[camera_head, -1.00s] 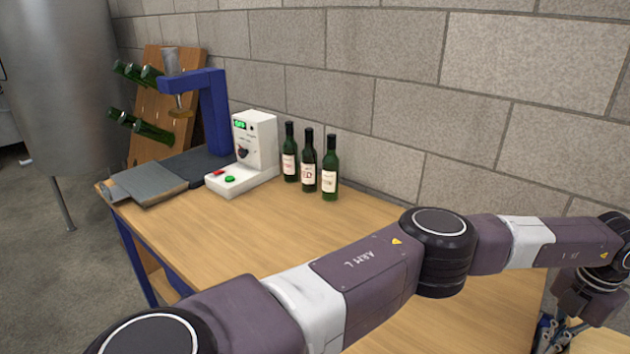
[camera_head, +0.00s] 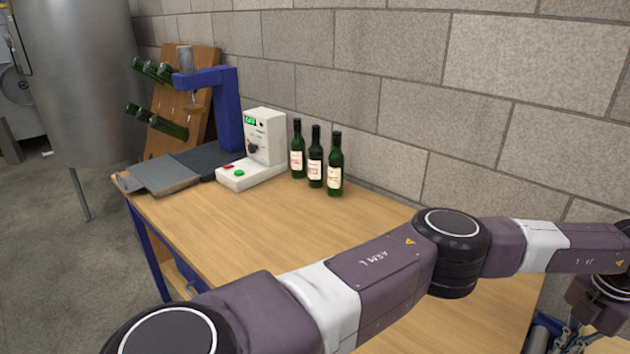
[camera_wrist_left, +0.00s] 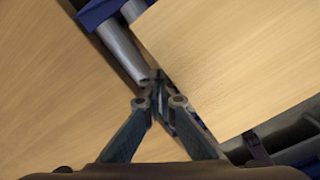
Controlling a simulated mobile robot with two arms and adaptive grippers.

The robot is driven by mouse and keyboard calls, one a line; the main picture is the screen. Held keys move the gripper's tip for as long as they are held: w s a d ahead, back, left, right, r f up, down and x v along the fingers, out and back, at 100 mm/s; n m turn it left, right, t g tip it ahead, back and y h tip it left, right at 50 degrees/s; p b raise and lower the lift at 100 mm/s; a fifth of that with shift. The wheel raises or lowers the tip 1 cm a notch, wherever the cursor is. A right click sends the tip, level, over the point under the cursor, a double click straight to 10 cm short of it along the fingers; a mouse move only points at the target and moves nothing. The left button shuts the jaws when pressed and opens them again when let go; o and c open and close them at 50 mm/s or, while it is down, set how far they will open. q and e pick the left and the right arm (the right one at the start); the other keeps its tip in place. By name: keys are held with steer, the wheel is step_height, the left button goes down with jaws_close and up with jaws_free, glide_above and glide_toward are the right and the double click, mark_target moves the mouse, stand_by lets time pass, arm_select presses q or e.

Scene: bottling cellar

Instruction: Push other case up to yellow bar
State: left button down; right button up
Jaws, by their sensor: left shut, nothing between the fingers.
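No case and no yellow bar can be made out in either view. My left arm reaches across the head view from the lower left to the right edge, over the wooden workbench (camera_head: 235,232). Its wrist is partly cut off at the right edge. In the left wrist view my left gripper (camera_wrist_left: 160,88) is shut with nothing held. Its fingertips are over a gap between a wooden surface on the left (camera_wrist_left: 60,80) and a wooden panel on the right (camera_wrist_left: 225,60). Whether they touch anything is unclear. My right gripper is not in view.
Three dark wine bottles (camera_head: 315,160) stand near the wall beside a white control box (camera_head: 264,137). A blue press frame (camera_head: 228,105) and a bottle rack (camera_head: 180,105) are behind. A steel tank (camera_head: 80,80) stands left. A grey metal tube (camera_wrist_left: 122,48) runs along the gap.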

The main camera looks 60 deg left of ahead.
mark_target(588, 353)
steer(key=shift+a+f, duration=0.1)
arm_select(q)
steer(key=shift+w+d+f+b, duration=0.1)
steer(key=shift+w+d+b, duration=0.1)
steer(key=shift+d+b, duration=0.6)
steer(key=shift+w+d+b, duration=0.2)
steer(key=shift+d+b, duration=0.25)
steer(key=shift+d, duration=0.2)
steer(key=shift+w+d+b, duration=0.2)
steer(key=shift+d+b, duration=0.25)
steer(key=shift+d, duration=0.1)
steer(key=shift+w+d+b, duration=0.15)
steer(key=shift+d+b, duration=0.3)
steer(key=shift+d, duration=0.25)
steer(key=shift+d+b, duration=0.2)
steer(key=shift+b, duration=0.1)
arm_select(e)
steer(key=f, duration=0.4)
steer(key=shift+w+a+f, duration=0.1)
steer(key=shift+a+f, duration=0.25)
